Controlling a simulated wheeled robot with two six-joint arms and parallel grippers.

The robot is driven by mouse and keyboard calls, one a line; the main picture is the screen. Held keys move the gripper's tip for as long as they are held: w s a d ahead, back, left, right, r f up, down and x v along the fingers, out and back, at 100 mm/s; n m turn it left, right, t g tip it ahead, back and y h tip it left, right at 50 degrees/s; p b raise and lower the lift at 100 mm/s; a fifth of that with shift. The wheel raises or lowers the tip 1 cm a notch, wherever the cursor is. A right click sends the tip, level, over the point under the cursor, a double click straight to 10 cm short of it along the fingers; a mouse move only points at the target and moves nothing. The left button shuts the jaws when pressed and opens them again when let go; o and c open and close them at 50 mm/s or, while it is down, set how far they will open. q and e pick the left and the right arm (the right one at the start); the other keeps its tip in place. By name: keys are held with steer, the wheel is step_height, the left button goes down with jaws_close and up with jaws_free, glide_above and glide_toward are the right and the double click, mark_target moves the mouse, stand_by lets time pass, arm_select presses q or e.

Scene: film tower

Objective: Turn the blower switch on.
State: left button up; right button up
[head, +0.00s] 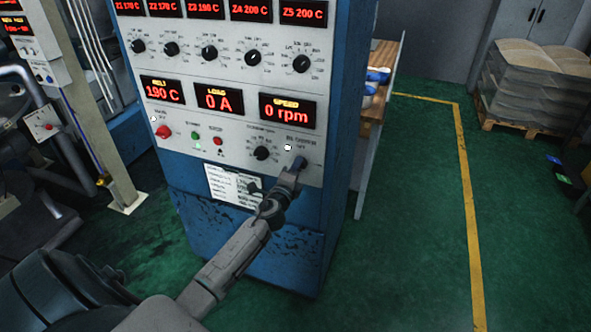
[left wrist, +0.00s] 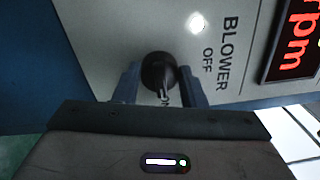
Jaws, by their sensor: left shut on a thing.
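The blower switch (left wrist: 157,70) is a dark round knob on the light grey panel of the blue control cabinet (head: 262,239). The left wrist view shows it beside the printed words BLOWER and OFF (left wrist: 219,60). My left gripper (left wrist: 160,84) has one finger on each side of the knob and is shut on it; the gripper also shows in the head view (head: 297,164), at the panel's lower right. There the gripper largely hides the knob. A small white lamp (left wrist: 197,22) beside the label looks lit. My right gripper is not in view.
Left of the gripper the panel carries a black selector knob (head: 262,153), a red button and a green button. Displays above read 0 rpm, 0 A and 190 C.

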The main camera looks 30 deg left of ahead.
arm_select(q)
steer(key=shift+f, duration=0.1)
steer(key=o, duration=1)
steer(key=shift+b+v, duration=1.15)
steer(key=shift+v, duration=4.25)
